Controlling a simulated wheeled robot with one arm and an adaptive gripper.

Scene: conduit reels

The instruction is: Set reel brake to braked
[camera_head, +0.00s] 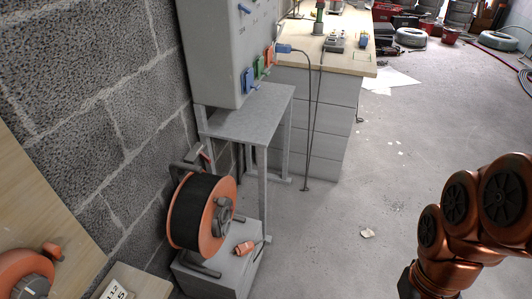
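A cable reel with orange flanges (230,195) and a dark winding (190,212) stands on a grey box (215,278), left of the picture's middle. A grey hub (225,214) is at the centre of its near flange. A dark frame bar with a small reddish part (206,154) rises above the reel. I cannot tell which part is the brake or how it is set. My copper-coloured arm shows at the lower right, well apart from the reel. My gripper is not in view.
An orange connector (245,248) lies on the grey box. A second orange reel (22,272) is cut off at the lower left. A grey stand (250,112) and a cabinet (215,50) with coloured sockets stand behind, by a block wall. A workbench (335,62) is farther back. Floor between reel and arm is mostly clear.

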